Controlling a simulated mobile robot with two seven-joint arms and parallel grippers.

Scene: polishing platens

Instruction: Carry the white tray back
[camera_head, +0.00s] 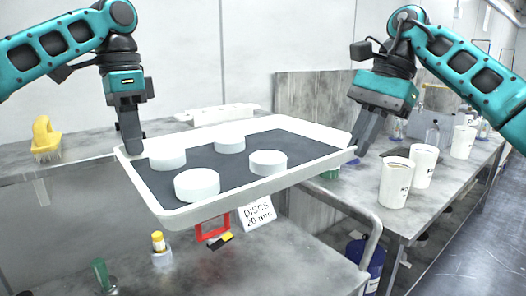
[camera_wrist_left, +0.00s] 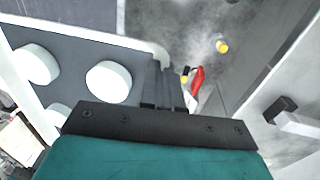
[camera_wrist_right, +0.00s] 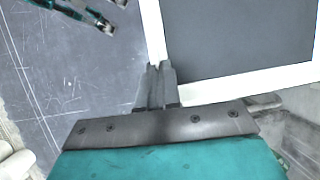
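The white tray (camera_head: 330,160) with a dark grey floor is held up in the air between my two grippers, tilted in the head view. Several white discs (camera_head: 197,184) lie on it; two show clearly in the left wrist view (camera_wrist_left: 108,82). My left gripper (camera_head: 131,148) is shut on the tray's left rim. My right gripper (camera_head: 361,150) is shut on the tray's right rim; in the right wrist view its fingers (camera_wrist_right: 156,72) pinch the white edge (camera_wrist_right: 154,30). The fingertips' inner faces are partly hidden.
A grey metal table (camera_head: 280,265) lies below, with a "DISCS 20 mm" sign (camera_head: 257,213), a red frame (camera_head: 212,229) and a yellow-capped bottle (camera_head: 160,250). White containers (camera_head: 396,182) stand on the right bench. A yellow brush (camera_head: 46,138) is at left.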

